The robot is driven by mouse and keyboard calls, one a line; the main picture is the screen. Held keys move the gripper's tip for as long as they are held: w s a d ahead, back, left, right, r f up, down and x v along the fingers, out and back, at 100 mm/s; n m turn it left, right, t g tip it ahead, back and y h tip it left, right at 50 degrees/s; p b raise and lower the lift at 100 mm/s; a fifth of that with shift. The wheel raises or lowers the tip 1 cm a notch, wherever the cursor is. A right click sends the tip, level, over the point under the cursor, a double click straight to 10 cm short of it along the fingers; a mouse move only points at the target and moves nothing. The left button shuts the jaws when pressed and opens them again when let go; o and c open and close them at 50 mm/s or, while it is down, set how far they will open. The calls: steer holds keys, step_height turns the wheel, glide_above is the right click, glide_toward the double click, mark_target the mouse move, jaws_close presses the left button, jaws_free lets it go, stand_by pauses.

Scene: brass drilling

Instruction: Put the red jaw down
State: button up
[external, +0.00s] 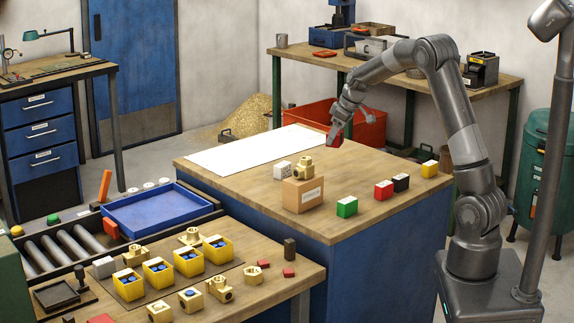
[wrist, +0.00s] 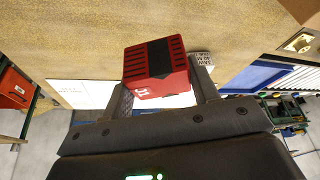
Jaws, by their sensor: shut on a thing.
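My gripper (external: 337,132) is at the far side of the blue-sided workbench, near the right end of the white sheet. It is shut on a red jaw (external: 334,140), a small red block. In the wrist view the red jaw (wrist: 155,68), with black slots and a dark band, sits between the two fingers (wrist: 163,95). The pictures do not clearly show whether it touches the wooden top. A second red block (external: 384,190) stands on the bench between a green block (external: 347,206) and a black block (external: 401,182).
The white sheet (external: 255,149) covers the bench's back left. A cardboard box (external: 303,195) with a brass fitting on it and a white block (external: 283,169) stand mid-bench. A yellow block (external: 430,168) is at right. A red crate (external: 372,125) is behind. Bare wood lies around the gripper.

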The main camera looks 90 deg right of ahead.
steer(key=s+a+n+g+y, duration=0.1)
steer(key=s+a+n+y, duration=0.2)
steer(key=a+n, duration=0.8)
steer(key=s+a+n+g+y, duration=0.25)
steer(key=a+n, duration=0.35)
steer(key=a, duration=1)
steer(key=shift+t, duration=0.45)
steer(key=w+a+f, duration=0.4)
steer(key=w, duration=0.1)
steer(key=w+a+f, duration=0.2)
steer(key=shift+w+a, duration=0.15)
steer(key=shift+a, duration=0.2)
steer(key=shift+w+a+f, duration=0.25)
steer(key=shift+w, duration=0.15)
steer(key=shift+f, duration=2)
steer(key=shift+f, duration=0.1)
steer(key=o, duration=1.2)
